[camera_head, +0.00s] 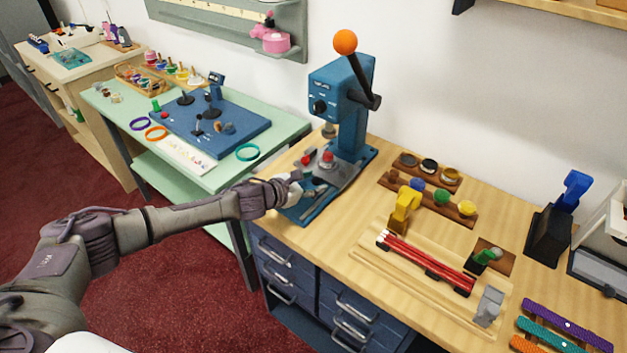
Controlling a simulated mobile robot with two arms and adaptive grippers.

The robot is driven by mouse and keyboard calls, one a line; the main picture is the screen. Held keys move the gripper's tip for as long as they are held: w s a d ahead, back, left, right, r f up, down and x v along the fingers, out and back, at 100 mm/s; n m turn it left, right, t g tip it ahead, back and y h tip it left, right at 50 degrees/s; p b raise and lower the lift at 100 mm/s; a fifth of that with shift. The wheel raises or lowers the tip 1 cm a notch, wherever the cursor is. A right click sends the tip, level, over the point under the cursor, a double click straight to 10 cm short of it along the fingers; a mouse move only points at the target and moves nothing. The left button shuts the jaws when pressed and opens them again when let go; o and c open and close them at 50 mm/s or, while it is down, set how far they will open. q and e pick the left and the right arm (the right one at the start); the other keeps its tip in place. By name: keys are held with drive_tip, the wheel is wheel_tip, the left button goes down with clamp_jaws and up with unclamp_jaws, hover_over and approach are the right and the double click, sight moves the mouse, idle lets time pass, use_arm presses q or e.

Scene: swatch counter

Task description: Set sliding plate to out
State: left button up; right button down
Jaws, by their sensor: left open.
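A blue press (336,85) stands at the back left of the wooden counter. It has a black lever topped by an orange ball (345,42). A grey plate (343,174) with a red knob (327,157) lies on its blue base, below the head; I take this to be the sliding plate. My left gripper (298,184) is open at the front left of the base, close to the plate. I cannot tell whether it touches anything. The gripper hides part of the base's front left. My right gripper is not in view.
A wooden tray (375,262) with red rods and a yellow tool (404,210) stand to the right. Wooden holders with coloured knobs (441,197) lie behind them. A mint table (290,128) with a blue board is at the left. Blue drawers (290,268) sit below the counter.

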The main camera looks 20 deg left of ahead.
use_arm(q)
drive_tip(key=shift+w+d+f, duration=0.1)
drive_tip(key=shift+w+d, duration=0.05)
drive_tip(key=shift+w, duration=0.15)
clamp_jaws()
drive_tip(key=shift+s, duration=0.1)
